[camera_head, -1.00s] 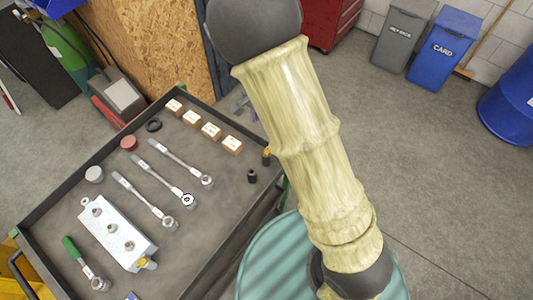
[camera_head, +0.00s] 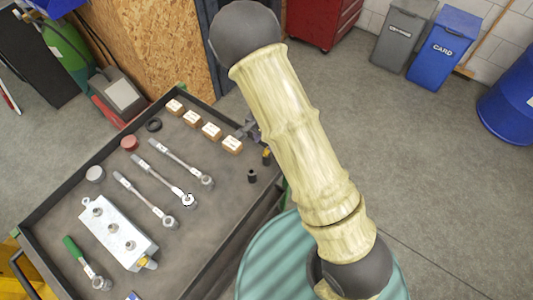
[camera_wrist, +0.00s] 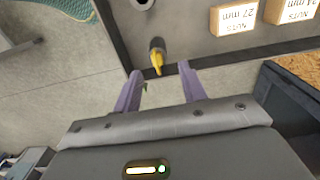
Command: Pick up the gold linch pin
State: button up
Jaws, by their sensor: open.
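A small yellow-gold piece, which looks like the gold linch pin (camera_wrist: 157,62), stands out from a dark round holder near the tray's edge in the wrist view. It also shows small in the head view (camera_head: 267,154), close to my forearm. My gripper (camera_wrist: 160,72) is open and empty, with one purple-grey finger on each side of the line to the pin. The fingertips look close to the pin, but I cannot tell the height between them. In the head view the gripper (camera_head: 248,127) shows partly at the tray's edge, behind my arm.
The dark tray (camera_head: 215,262) has a raised rim. Labelled nut blocks (camera_head: 211,131) stand in a row beside the pin, with a small black socket (camera_head: 252,176) nearby. Ratchets (camera_head: 160,183) and a metal block (camera_head: 118,232) lie farther left. A teal drum (camera_head: 265,262) stands beside the tray.

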aim_at(266, 155)
jog(key=f, duration=0.3)
jog(key=f+p, duration=0.1)
jog(key=f, duration=0.1)
jog(key=shift+d+f, duration=0.1)
jog(key=shift+d, duration=0.25)
grip_shut()
